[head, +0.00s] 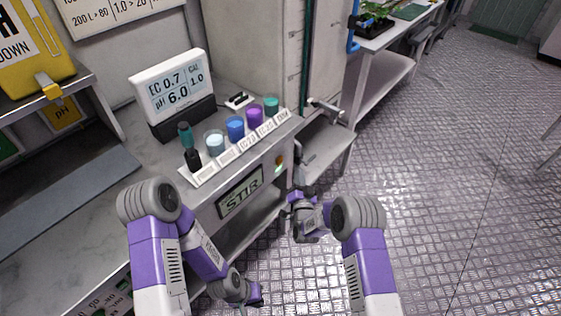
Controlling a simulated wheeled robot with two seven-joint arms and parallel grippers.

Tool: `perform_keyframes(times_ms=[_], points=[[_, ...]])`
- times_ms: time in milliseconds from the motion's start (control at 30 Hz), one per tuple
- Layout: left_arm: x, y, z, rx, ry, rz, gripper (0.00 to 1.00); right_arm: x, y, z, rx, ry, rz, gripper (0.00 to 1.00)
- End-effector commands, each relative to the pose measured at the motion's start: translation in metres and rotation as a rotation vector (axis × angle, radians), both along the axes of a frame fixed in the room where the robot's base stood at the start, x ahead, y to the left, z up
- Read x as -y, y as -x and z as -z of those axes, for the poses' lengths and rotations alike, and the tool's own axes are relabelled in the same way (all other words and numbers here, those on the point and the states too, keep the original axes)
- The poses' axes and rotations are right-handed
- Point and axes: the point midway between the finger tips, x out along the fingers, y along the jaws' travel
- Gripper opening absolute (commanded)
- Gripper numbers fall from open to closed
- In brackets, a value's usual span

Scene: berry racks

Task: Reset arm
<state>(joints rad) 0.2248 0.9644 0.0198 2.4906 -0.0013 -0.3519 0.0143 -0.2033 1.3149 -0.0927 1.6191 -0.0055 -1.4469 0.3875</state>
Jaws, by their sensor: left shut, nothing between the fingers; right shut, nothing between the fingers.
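My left arm, purple and grey, bends down in front of the bench, and its gripper (255,294) hangs low by the lower shelf, small in the picture. My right arm reaches in from the lower right, and its gripper (297,196) is partly hidden behind its own wrist links, near the bench's right end. Both grippers are shut and nothing shows in them. Both are apart from the objects on the bench top.
The bench holds a white rack (199,178) with several coloured cups and a dark probe, and a meter (172,88) reading pH 6.0. A STIR panel (241,192) is on its front. A yellow box (32,50) is at upper left. Metal floor (450,180) is clear at right.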

Motion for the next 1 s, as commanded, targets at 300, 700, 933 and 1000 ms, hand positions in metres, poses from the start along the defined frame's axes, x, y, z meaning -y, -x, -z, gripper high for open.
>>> perform_keyframes(times_ms=[300,700,933,1000], points=[[0.000,0.000,-0.003,0.000,0.000,0.000,0.00,0.005,0.002,0.006,-0.040,0.012,0.002,0.00],[0.000,0.000,-0.050,0.000,0.000,0.000,0.00,0.082,0.188,0.115,-0.994,0.207,-0.153,0.00],[0.000,0.000,-0.066,0.000,0.000,0.000,0.00,0.087,0.331,0.108,-1.401,0.217,-0.365,0.00],[0.000,0.000,-0.069,0.000,0.000,0.000,0.00,0.087,0.356,0.102,-1.466,0.212,-0.410,0.00]])
